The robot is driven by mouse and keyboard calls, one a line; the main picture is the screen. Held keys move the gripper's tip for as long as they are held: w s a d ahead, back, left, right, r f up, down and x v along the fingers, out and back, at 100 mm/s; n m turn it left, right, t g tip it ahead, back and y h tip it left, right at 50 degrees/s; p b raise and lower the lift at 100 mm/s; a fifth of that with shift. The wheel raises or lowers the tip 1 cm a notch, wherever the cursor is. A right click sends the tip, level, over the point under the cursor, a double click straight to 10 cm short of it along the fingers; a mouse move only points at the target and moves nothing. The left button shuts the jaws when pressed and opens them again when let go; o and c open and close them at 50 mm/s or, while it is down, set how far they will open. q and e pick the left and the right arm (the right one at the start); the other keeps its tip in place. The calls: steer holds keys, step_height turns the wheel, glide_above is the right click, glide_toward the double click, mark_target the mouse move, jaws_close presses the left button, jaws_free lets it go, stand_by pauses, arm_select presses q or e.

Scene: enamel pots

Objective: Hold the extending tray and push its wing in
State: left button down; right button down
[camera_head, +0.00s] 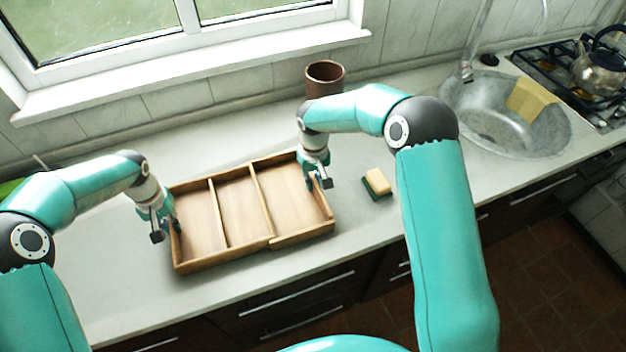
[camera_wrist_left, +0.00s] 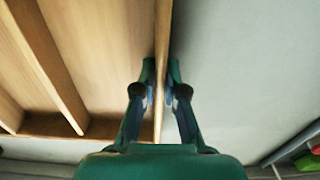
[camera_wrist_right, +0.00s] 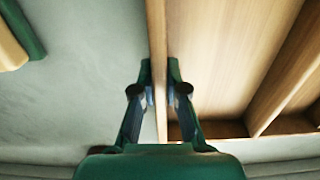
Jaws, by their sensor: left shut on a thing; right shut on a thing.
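The wooden extending tray (camera_head: 237,213) lies on the worktop, with compartments split by dividers. Its wing (camera_head: 303,236) is the right-hand section, whose front edge is stepped against the main body. My left gripper (camera_head: 169,222) is shut on the tray's left wall; in the left wrist view the fingers (camera_wrist_left: 161,85) stand on either side of that wall (camera_wrist_left: 162,40). My right gripper (camera_head: 318,180) is shut on the wing's right wall; in the right wrist view the fingers (camera_wrist_right: 159,85) straddle that wall (camera_wrist_right: 157,35). The fingers partly hide both walls.
A sponge (camera_head: 377,182) lies right of the tray, close to my right gripper. A brown pot (camera_head: 324,79) stands behind, near the wall. A sink (camera_head: 500,115) and a stove with a kettle (camera_head: 598,72) are at the far right.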

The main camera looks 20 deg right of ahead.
mark_target(282, 199)
steer(key=shift+a, duration=0.1)
steer(key=a, duration=0.9)
steer(key=c, duration=1.2)
jaws_free()
steer(key=shift+d, duration=0.1)
step_height(282, 199, up, 12)
steer(key=shift+w, duration=0.1)
